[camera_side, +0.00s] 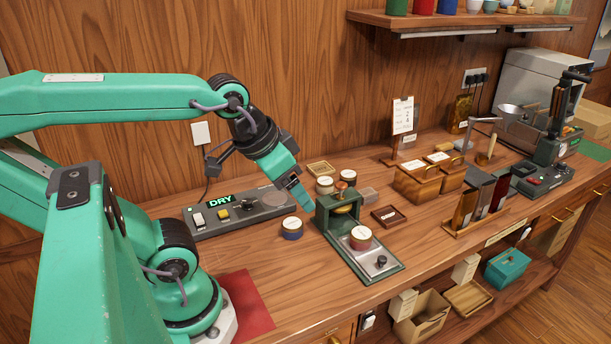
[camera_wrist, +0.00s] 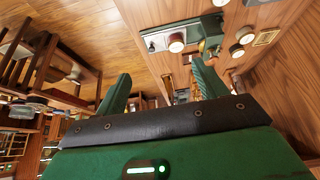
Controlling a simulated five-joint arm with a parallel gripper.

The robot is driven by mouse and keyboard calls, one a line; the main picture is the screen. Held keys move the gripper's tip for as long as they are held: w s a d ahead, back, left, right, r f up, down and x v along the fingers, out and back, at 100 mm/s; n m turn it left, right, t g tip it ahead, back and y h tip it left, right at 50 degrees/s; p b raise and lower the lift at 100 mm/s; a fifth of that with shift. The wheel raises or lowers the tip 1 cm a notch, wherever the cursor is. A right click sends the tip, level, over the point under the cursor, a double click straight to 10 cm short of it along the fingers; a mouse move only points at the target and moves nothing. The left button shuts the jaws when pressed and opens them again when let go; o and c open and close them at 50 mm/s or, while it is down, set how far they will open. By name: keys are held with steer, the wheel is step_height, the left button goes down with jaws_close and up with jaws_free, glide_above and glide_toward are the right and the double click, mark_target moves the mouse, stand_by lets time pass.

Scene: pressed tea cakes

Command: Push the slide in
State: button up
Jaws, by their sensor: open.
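The small green press (camera_side: 325,214) stands on the bench in the side view. Its metal slide (camera_side: 372,257) is drawn out at the front, with a dark knob (camera_side: 381,261) near its outer end. A red tin with a pale lid (camera_side: 361,239) sits on the slide, outside the frame. My gripper (camera_side: 304,204) is above and just left of the press, pointing down; touching or apart is hard to tell from here. In the wrist view my gripper (camera_wrist: 162,82) has its fingers spread with nothing between them. The slide (camera_wrist: 155,39) shows there beyond the fingers.
A grey control box (camera_side: 236,213) with a lit DRY sign lies behind left. A blue tin (camera_side: 292,228) stands left of the press. A dark wooden tray (camera_side: 389,216) and wooden boxes (camera_side: 417,183) are to the right. The bench front edge is close to the slide.

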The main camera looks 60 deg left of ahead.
steer(key=c, duration=0.6)
steer(key=m+g, duration=0.3)
steer(key=g, duration=0.3)
glide_above(383, 258)
step_height(383, 258, down, 14)
steer(key=shift+r, duration=0.1)
steer(key=shift+c, duration=0.2)
steer(key=shift+f, duration=0.2)
steer(key=shift+f, duration=3.7)
